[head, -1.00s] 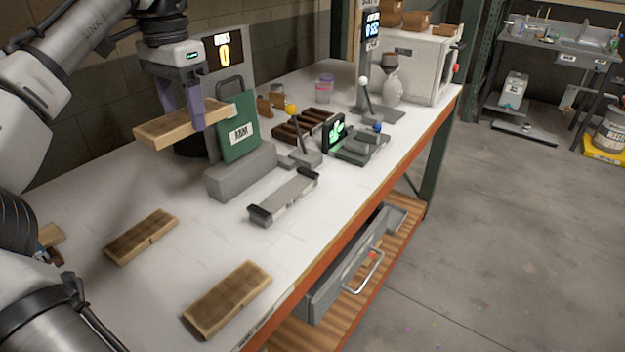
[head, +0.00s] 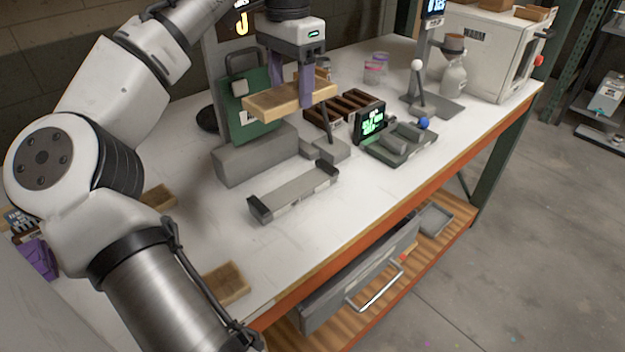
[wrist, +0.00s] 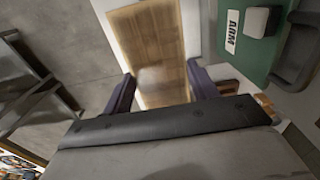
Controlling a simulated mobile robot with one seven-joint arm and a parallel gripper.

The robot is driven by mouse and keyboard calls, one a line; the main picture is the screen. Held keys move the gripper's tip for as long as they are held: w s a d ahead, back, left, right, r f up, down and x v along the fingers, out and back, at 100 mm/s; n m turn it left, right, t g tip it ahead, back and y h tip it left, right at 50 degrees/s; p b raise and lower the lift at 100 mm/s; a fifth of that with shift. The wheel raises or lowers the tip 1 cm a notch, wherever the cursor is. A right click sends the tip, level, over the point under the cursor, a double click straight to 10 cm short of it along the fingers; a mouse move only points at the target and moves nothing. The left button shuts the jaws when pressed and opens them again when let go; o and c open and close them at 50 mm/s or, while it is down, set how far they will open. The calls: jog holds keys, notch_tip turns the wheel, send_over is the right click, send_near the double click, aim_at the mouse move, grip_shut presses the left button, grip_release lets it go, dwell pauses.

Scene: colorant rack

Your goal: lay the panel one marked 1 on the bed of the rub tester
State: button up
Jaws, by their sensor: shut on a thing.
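My gripper (head: 307,95) is shut on a pale wooden panel (head: 268,104), held roughly level above the bench. The panel also shows in the wrist view (wrist: 148,45) between the two purple fingers of my gripper (wrist: 160,88); no number is readable on it. The rub tester's bed (head: 292,192) is a long grey tray with black end stops, and it is empty. It lies below and in front of the held panel, with a clear gap between them. The tester's grey body (head: 255,156) and raised green arm plate (head: 245,126) stand behind the bed.
Two brown panels lie on the bench at lower left, one (head: 226,281) near the front edge, one (head: 158,197) partly hidden by my arm. A small dark device with a green screen (head: 370,122), a dark rack (head: 340,107) and a white box (head: 485,60) stand rightward.

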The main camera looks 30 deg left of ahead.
aim_at(295, 187)
notch_tip(295, 187, down, 20)
jog(key=shift+r, duration=0.25)
jog(key=shift+f, duration=0.1)
jog(key=o, duration=1.1)
notch_tip(295, 187, up, 12)
jog(key=shift+b, duration=0.3)
